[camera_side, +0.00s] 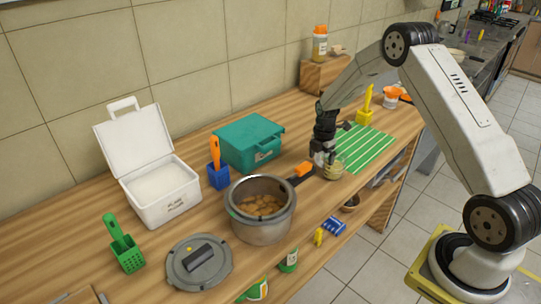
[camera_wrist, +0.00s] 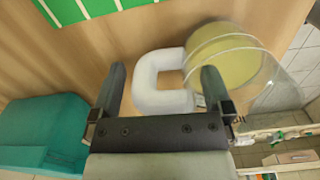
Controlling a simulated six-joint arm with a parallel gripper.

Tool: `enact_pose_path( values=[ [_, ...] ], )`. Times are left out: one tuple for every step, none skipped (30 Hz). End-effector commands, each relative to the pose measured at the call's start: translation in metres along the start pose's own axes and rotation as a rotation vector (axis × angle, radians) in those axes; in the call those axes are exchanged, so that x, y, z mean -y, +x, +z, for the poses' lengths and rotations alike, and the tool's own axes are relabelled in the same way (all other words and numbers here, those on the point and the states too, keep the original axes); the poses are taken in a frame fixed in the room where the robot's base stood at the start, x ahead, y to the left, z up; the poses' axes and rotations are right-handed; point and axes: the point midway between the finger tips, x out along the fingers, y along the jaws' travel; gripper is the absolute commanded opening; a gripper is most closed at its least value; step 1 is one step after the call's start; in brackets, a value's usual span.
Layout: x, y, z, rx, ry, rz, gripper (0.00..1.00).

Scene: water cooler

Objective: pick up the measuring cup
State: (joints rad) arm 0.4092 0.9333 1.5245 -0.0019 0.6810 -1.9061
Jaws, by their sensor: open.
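The measuring cup (camera_side: 333,169) stands near the front edge of the wooden counter, beside the green striped mat. In the wrist view, the clear cup (camera_wrist: 228,62) has yellowish contents or a yellowish base, and a thick white handle (camera_wrist: 153,72) loops out to its left. My gripper (camera_side: 325,156) is low over the cup, pointing down. In the wrist view, my gripper (camera_wrist: 163,70) is open and empty, and the handle shows between its two fingers. The right finger overlaps the cup's near side in the picture; I cannot tell whether they touch.
A teal box (camera_side: 250,142) stands behind. The green striped mat (camera_side: 365,150) lies to the right, with a yellow holder (camera_side: 364,116) beyond. The counter's front edge is close.

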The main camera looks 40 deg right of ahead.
Motion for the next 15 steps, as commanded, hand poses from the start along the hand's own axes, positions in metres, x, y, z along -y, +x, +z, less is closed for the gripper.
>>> enact_pose_path(
  values=[
    [0.0,-0.0002,0.0,0.0,0.0,0.0,1.0],
    [0.0,-0.0002,0.0,0.0,0.0,0.0,0.97],
    [0.0,-0.0002,0.0,0.0,0.0,0.0,0.84],
    [0.0,-0.0002,0.0,0.0,0.0,0.0,0.75],
    [0.0,-0.0002,0.0,0.0,0.0,0.0,0.65],
    [0.0,-0.0002,0.0,0.0,0.0,0.0,0.52],
    [0.0,-0.0002,0.0,0.0,0.0,0.0,0.43],
    [0.0,-0.0002,0.0,0.0,0.0,0.0,0.33],
    [0.0,-0.0002,0.0,0.0,0.0,0.0,0.21],
    [0.0,-0.0002,0.0,0.0,0.0,0.0,0.11],
    [0.0,-0.0002,0.0,0.0,0.0,0.0,0.03],
    [-0.0002,-0.0005,0.0001,0.0,0.0,0.001,0.03],
    [-0.0002,-0.0004,0.0001,0.0,0.0,0.001,0.03],
    [-0.0001,-0.0004,0.0001,0.0,0.0,0.001,0.03],
    [-0.0001,-0.0004,0.0,0.0,0.0,0.001,0.03]
  ],
)
